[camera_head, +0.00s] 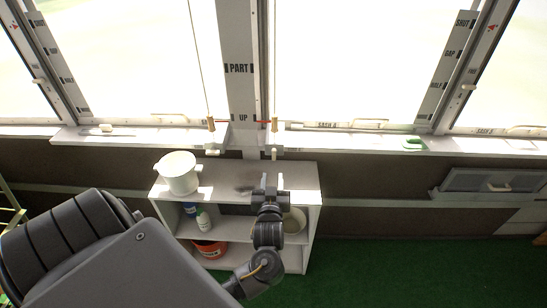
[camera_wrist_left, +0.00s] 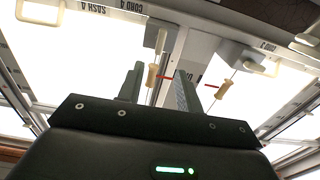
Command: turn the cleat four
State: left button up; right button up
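A small white cleat-like bar (camera_head: 274,153) stands upright below the right cord's wooden toggle (camera_head: 274,125); the bar also shows in the left wrist view (camera_wrist_left: 161,41). A second white bar (camera_head: 212,152) lies level below the left cord's toggle (camera_head: 211,124). My left gripper (camera_head: 270,180) is below the upright bar, over the shelf, fingers pointing toward the window. In the left wrist view the fingers (camera_wrist_left: 160,85) are apart with nothing held; the toggle (camera_wrist_left: 152,77) shows beyond the gap. My right gripper is out of view.
A white shelf unit (camera_head: 313,200) stands under the sill, with a white bucket (camera_head: 178,172) on top and bottles and an orange tub (camera_head: 209,249) inside. A green item (camera_head: 413,143) lies on the sill at right. Green floor (camera_head: 390,270) is clear at right.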

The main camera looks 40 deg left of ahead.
aim_at(274, 155)
pick_arm(q)
jog(key=p+x, duration=0.1)
jog(key=x, duration=0.9)
jog(key=shift+w+a, duration=0.2)
jog(key=shift+w, duration=0.05)
jog(key=shift+c, duration=0.3)
grip_shut()
